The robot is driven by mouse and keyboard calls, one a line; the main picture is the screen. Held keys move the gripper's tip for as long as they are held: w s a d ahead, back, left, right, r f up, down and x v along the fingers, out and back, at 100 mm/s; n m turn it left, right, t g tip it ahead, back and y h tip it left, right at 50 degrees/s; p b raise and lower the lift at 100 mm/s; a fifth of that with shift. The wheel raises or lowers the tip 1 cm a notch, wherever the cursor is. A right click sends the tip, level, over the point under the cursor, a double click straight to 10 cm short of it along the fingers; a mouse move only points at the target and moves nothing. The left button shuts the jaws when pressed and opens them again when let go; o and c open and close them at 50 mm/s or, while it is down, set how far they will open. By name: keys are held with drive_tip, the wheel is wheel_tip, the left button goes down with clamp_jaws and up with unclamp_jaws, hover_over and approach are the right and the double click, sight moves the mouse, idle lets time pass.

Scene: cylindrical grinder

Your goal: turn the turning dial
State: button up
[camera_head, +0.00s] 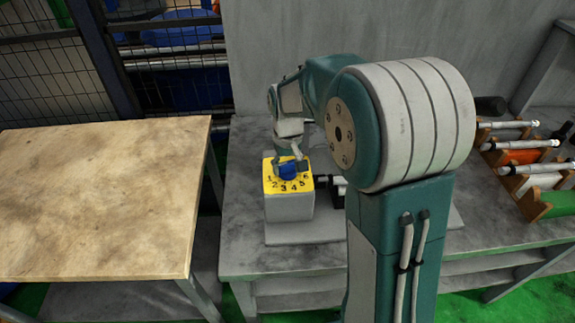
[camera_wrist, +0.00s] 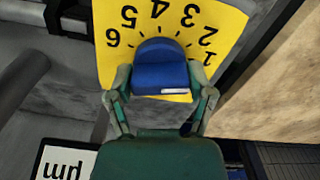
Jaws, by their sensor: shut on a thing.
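The turning dial is a blue knob (camera_head: 289,172) on a yellow numbered plate (camera_head: 271,184), on top of a grey box (camera_head: 289,207) on the grey workbench. In the wrist view the blue knob (camera_wrist: 161,70) sits between my two fingers, with the yellow plate (camera_wrist: 118,22) and its black numbers around it. My gripper (camera_wrist: 160,82) is shut on the knob, one finger at each side. In the head view my gripper (camera_head: 290,160) reaches down onto the knob from above. A white mark shows on the knob's near edge. Parts of the box are hidden by my arm.
A wooden table (camera_head: 100,200) stands at the left, with a gap before the grey workbench (camera_head: 290,258). A rack (camera_head: 530,160) with several rods stands at the right. A grey wall (camera_head: 285,50) rises behind. A white label (camera_wrist: 65,162) shows in the wrist view.

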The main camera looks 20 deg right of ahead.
drive_tip(key=n, duration=0.5)
drive_tip(key=shift+s+f, duration=0.2)
drive_tip(key=shift+f, duration=0.1)
drive_tip(key=n, duration=0.6)
drive_tip(key=shift+n, duration=0.3)
drive_tip(key=o, duration=1.1)
drive_tip(key=shift+w, duration=0.15)
drive_tip(key=shift+d+r, duration=0.1)
